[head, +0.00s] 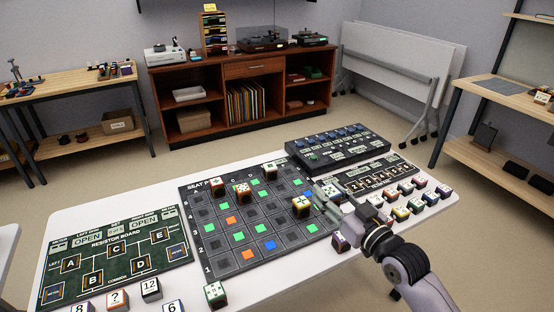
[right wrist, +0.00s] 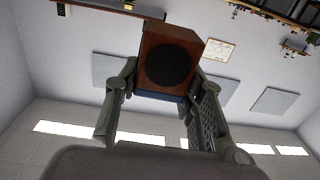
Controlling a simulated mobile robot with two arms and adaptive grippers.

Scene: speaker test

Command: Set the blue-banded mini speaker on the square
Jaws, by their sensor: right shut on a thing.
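My right gripper (head: 318,195) reaches in from the right over the seat board. In the right wrist view its fingers (right wrist: 158,100) are shut on a brown wooden mini speaker (right wrist: 152,62) with a round black cone and a blue band along its lower edge. The dark seat board (head: 212,262) has a grid of squares, some green, orange or blue. My left gripper is not in view.
Several cubes (head: 402,213) crowd the right side by a label strip. The resistor board (head: 110,262) lies left, and a black panel (head: 335,148) behind.

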